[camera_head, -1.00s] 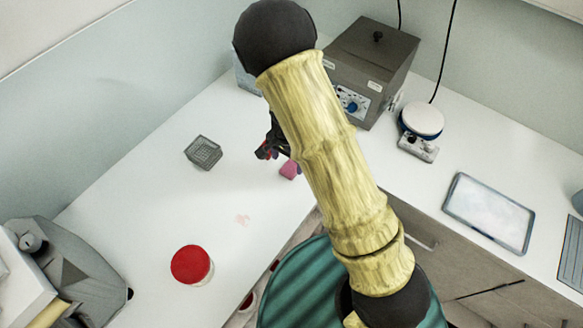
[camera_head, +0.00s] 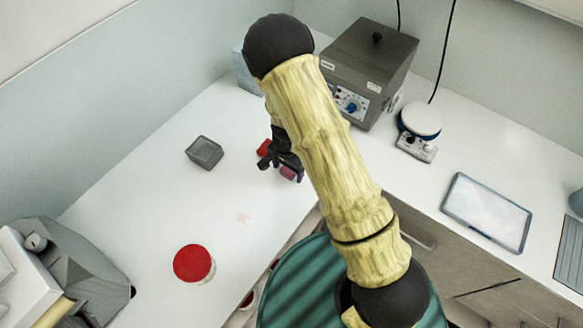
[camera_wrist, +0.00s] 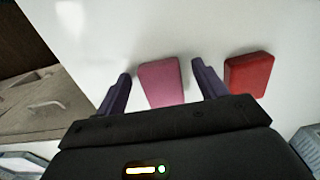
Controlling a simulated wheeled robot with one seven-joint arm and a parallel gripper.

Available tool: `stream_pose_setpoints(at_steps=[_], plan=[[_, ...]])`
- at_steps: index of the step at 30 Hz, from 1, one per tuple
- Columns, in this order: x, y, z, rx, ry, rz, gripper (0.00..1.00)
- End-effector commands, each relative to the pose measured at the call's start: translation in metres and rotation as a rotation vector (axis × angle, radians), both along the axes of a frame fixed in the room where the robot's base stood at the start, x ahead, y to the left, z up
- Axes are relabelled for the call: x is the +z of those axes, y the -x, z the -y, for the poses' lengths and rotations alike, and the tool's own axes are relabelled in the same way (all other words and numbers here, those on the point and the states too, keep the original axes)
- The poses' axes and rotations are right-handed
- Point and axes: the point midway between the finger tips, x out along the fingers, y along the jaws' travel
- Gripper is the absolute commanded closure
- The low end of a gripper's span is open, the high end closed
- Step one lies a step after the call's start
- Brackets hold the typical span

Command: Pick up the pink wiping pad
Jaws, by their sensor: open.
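The pink wiping pad (camera_wrist: 161,84) lies on the white counter, between the two open fingers of my gripper (camera_wrist: 160,86) in the wrist view. In the head view the pad (camera_head: 288,173) is mostly hidden by my gripper (camera_head: 279,169), near the counter's edge. A red pad (camera_wrist: 249,73) lies just outside the right finger in the wrist view; part of it (camera_head: 264,147) shows in the head view.
A grey oven-like box (camera_head: 369,70), a stirrer with a round white top (camera_head: 421,120) and a framed tray (camera_head: 487,212) are on the right. A pinkish smear (camera_head: 243,218) marks the counter.

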Motion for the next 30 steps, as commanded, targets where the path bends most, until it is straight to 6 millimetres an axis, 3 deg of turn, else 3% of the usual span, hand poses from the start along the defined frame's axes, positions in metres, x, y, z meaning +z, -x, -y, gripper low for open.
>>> stream_pose_setpoints(at_steps=[1, 7, 9, 20, 30], plan=[[0.0, 0.0, 0.0, 0.0, 0.0, 0.0, 0.35], [0.0, 0.0, 0.0, 0.0, 0.0, 0.0, 0.74], [0.0, 0.0, 0.0, 0.0, 0.0, 0.0, 0.8], [0.009, -0.001, 0.0, 0.002, -0.001, 0.004, 0.8], [0.065, -0.001, -0.001, 0.003, -0.002, 0.005, 0.8]])
